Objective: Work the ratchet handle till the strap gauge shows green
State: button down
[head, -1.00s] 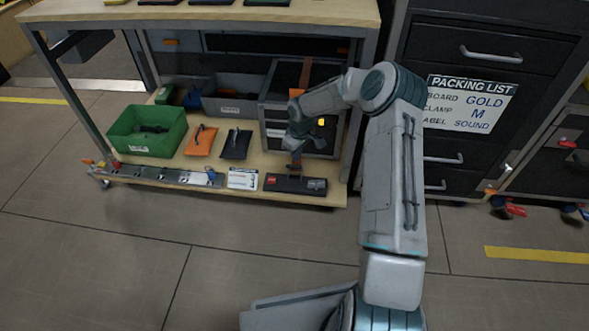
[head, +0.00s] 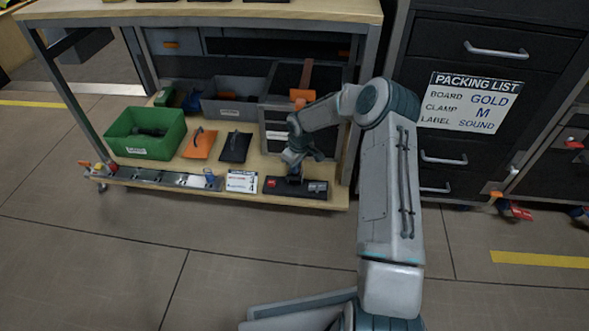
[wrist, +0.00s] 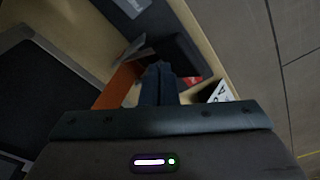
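The dark ratchet base (head: 318,190), with a red patch at its left end, lies at the front of the cart's low shelf. Its red patch (wrist: 193,80) shows beside my fingers in the wrist view. An orange strap (head: 307,72) runs over the dark box behind; orange (wrist: 118,90) also shows left of my fingers. My gripper (head: 292,165) is low, just above the base. Its fingers (wrist: 159,70) look close together; I cannot see whether the handle is between them. No green shows on the base, and the gauge is not clearly readable.
A white card (head: 242,181) lies left of the base, near a metal rail (head: 165,179). A green bin (head: 148,147), an orange pouch (head: 199,145) and a dark pouch (head: 235,147) stand behind. Dark drawers (head: 440,140) are at the right. Floor in front is clear.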

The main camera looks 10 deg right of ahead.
jog(key=shift+s+d+f, duration=0.1)
jog(key=shift+f, duration=0.65)
jog(key=shift+s, duration=0.1)
jog(key=shift+s+d+r+p, duration=0.25)
jog(key=shift+s+d+p, duration=0.2)
jog(key=shift+s+p, duration=0.1)
jog(key=shift+s+d+r+p, duration=0.25)
jog(key=shift+s+d+p, duration=0.2)
jog(key=shift+s, duration=0.1)
jog(key=shift+r, duration=0.1)
notch_tip(320, 180, up, 14)
jog(key=s+d+p, duration=0.1)
jog(key=p, duration=0.5)
jog(key=shift+s, duration=0.1)
